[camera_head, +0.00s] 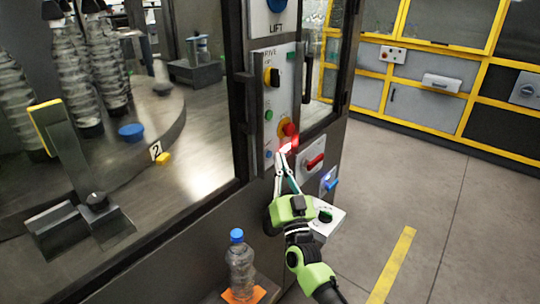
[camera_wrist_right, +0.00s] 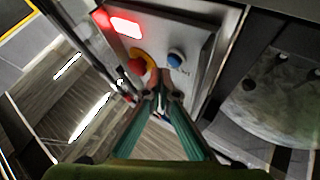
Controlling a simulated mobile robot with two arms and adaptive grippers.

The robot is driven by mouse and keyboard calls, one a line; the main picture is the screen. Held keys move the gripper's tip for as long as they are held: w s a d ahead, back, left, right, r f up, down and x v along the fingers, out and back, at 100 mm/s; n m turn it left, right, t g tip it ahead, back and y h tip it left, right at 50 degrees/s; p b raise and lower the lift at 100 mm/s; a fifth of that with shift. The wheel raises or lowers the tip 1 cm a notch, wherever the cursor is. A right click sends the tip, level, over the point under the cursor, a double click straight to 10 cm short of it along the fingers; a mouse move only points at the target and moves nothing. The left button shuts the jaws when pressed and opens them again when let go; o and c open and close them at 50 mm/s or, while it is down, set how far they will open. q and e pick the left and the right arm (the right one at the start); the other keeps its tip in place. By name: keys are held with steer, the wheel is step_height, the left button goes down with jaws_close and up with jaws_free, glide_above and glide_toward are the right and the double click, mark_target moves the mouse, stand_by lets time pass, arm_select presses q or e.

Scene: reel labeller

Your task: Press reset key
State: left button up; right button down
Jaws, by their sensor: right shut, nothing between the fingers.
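A grey control panel (camera_head: 281,60) is fixed to the machine's door post. Low on it sits a small blue button (camera_head: 269,154), which shows larger in the wrist view (camera_wrist_right: 176,57). No label reading reset is legible. A red mushroom button on a yellow ring (camera_head: 289,129) sits above, with a glowing red light near it. My right gripper (camera_head: 282,155) is shut and empty, with its fingertips in front of the panel's lower end. In the wrist view the fingertips (camera_wrist_right: 161,92) are below the blue button; contact cannot be told. My left gripper is not in view.
A red-handled switch box (camera_head: 313,160) is just right of my fingers. A bottle with a blue cap (camera_head: 240,265) stands on an orange pad below. Behind glass at left are several clear bottles. Open floor (camera_head: 460,220) lies to the right.

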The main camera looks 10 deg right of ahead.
stand_by(0.3)
steer(key=shift+w+a, duration=0.25)
steer(key=shift+w, duration=0.1)
steer(key=shift+w+a+b, duration=0.25)
steer(key=shift+w+b, duration=0.05)
steer(key=shift+b, duration=0.1)
stand_by(0.6)
steer(key=shift+s+d, duration=0.1)
stand_by(0.3)
steer(key=shift+s+d+p, duration=0.4)
steer(key=shift+s+p, duration=0.05)
steer(key=shift+s, duration=0.15)
steer(key=s+d+p, duration=0.1)
steer(key=s, duration=0.1)
steer(key=s+d+p, duration=0.1)
steer(key=s+d, duration=0.1)
stand_by(0.4)
